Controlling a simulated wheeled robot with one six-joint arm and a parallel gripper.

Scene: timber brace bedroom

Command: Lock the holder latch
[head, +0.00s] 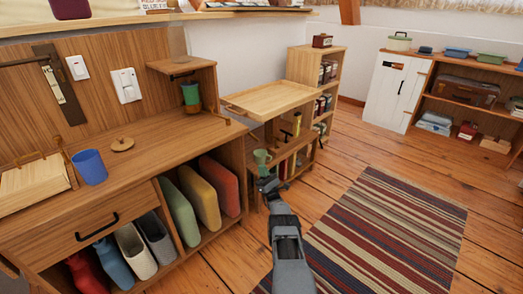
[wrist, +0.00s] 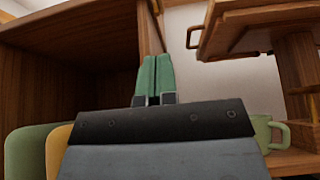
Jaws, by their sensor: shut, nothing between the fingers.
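My gripper (head: 266,184) is low beside the right end of the wooden cabinet, near a green mug (head: 262,157). In the wrist view my gripper (wrist: 153,62) has its two green fingertips pressed together and empty, in front of the cabinet's right edge. I cannot tell for certain which part is the holder latch. A dark wall plate with a pale metal strip and a black bar (head: 55,86) is at the far left. A small shelf holder (head: 186,66) stands on the cabinet, with a green and blue cup (head: 191,95) below its top.
A wooden tray top (head: 270,99) juts out right of the cabinet; its handle (wrist: 193,38) shows in the wrist view. The cabinet top carries a blue cup (head: 89,166) and a round lid (head: 122,144). A striped rug (head: 390,230) covers open floor at the right.

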